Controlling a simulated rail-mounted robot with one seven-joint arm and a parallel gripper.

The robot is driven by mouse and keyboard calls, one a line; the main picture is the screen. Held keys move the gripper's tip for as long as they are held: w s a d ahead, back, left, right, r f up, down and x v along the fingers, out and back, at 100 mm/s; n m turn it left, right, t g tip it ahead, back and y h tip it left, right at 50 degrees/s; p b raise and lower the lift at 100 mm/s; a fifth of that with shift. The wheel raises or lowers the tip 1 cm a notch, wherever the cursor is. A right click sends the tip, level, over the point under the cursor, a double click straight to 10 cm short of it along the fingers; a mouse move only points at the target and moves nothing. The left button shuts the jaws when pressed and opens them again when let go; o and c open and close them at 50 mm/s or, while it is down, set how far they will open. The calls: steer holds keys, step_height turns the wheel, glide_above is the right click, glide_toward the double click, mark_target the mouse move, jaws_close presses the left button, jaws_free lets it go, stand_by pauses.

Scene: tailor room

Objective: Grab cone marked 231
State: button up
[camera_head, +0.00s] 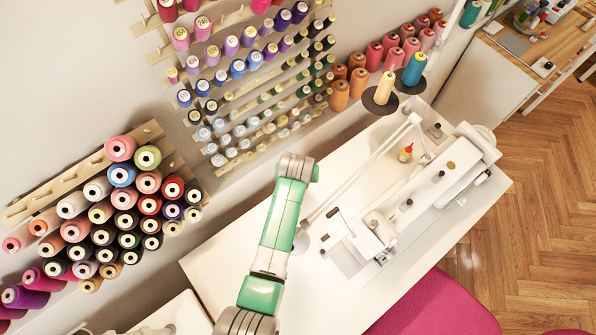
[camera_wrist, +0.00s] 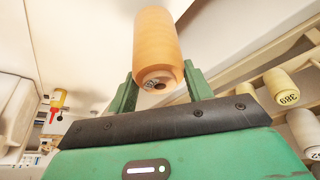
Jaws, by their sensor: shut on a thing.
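An orange cone (camera_wrist: 157,42) is between the two green fingers of my gripper (camera_wrist: 160,76) in the wrist view. The fingers are shut on it, one on each side near its lower end. A hole shows in its near end, and no number is readable on it. My gripper does not show in the head view, where my green arm reaches over the white table (camera_head: 225,268).
A sewing machine (camera_head: 420,200) stands on the table's right side. Cone racks (camera_head: 85,180) line the wall, with orange cones (camera_head: 340,95) along the shelf. In the wrist view, pale numbered cones (camera_wrist: 281,86) sit at the right.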

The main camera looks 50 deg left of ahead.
step_height(320, 180, up, 14)
steer(key=p, duration=0.1)
steer(key=shift+r, duration=0.25)
